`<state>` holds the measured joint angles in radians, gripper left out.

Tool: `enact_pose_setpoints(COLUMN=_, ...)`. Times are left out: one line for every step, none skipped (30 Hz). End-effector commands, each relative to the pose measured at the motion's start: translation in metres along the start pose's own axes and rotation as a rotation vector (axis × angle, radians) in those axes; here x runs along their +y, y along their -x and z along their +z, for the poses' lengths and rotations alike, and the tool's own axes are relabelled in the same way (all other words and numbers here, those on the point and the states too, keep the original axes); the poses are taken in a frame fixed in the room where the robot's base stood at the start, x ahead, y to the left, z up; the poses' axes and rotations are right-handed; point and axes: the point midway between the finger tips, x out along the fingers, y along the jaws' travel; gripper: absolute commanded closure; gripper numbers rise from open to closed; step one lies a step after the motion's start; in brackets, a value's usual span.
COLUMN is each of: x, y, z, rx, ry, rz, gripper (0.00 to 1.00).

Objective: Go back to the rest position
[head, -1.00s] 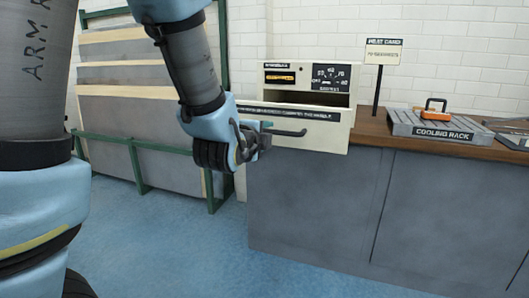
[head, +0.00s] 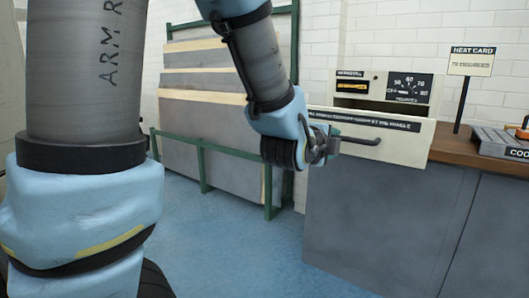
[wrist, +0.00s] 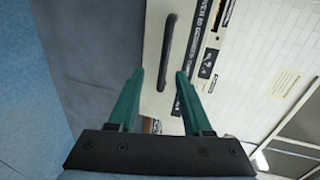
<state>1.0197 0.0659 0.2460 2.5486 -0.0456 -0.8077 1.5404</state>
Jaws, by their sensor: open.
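My gripper (head: 328,146) is in the middle of the head view, in front of the cream oven-like unit (head: 425,150) and near the left end of its dark bar handle (head: 362,141). In the wrist view my gripper (wrist: 159,90) has its two green fingers apart, with nothing held between them. The dark handle (wrist: 168,45) shows beyond the fingertips there, and I see no grip on it. The unit's front door is tilted out, with a dark opening above it. My arm is stretched forward.
A wooden counter (head: 456,150) with grey cabinets (head: 380,215) runs right from the unit. It bears a heat card sign (head: 471,60) and a cooling rack (head: 492,140). A green-framed rack of boards (head: 205,120) stands left. Blue floor (head: 235,250) is clear in front.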

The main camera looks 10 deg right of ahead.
Motion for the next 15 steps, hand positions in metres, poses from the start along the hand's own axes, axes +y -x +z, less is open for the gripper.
enact_pose_setpoints(x=0.007, y=0.000, z=0.012, rx=-0.025, ry=0.047, rz=0.032, gripper=0.50)
enact_pose_setpoints(x=0.013, y=0.001, z=0.021, rx=-0.043, ry=0.089, rz=0.059, gripper=0.50)
enact_pose_setpoints(x=0.023, y=0.003, z=0.035, rx=-0.075, ry=0.160, rz=0.103, gripper=0.50)
enact_pose_setpoints(x=0.032, y=0.005, z=0.047, rx=-0.106, ry=0.223, rz=0.141, gripper=0.50)
enact_pose_setpoints(x=0.042, y=0.008, z=0.060, rx=-0.142, ry=0.293, rz=0.180, gripper=0.50)
enact_pose_setpoints(x=0.056, y=0.015, z=0.078, rx=-0.197, ry=0.397, rz=0.235, gripper=0.50)
enact_pose_setpoints(x=0.068, y=0.021, z=0.091, rx=-0.244, ry=0.479, rz=0.274, gripper=0.50)
enact_pose_setpoints(x=0.079, y=0.028, z=0.104, rx=-0.293, ry=0.564, rz=0.313, gripper=0.50)
enact_pose_setpoints(x=0.093, y=0.038, z=0.120, rx=-0.361, ry=0.676, rz=0.359, gripper=0.50)
enact_pose_setpoints(x=0.104, y=0.047, z=0.131, rx=-0.416, ry=0.761, rz=0.390, gripper=0.50)
enact_pose_setpoints(x=0.115, y=0.056, z=0.141, rx=-0.473, ry=0.844, rz=0.420, gripper=0.50)
enact_pose_setpoints(x=0.127, y=0.070, z=0.153, rx=-0.549, ry=0.952, rz=0.453, gripper=0.50)
enact_pose_setpoints(x=0.136, y=0.080, z=0.160, rx=-0.606, ry=1.028, rz=0.475, gripper=0.50)
enact_pose_setpoints(x=0.144, y=0.090, z=0.166, rx=-0.661, ry=1.099, rz=0.493, gripper=0.50)
enact_pose_setpoints(x=0.154, y=0.102, z=0.173, rx=-0.730, ry=1.184, rz=0.512, gripper=0.50)
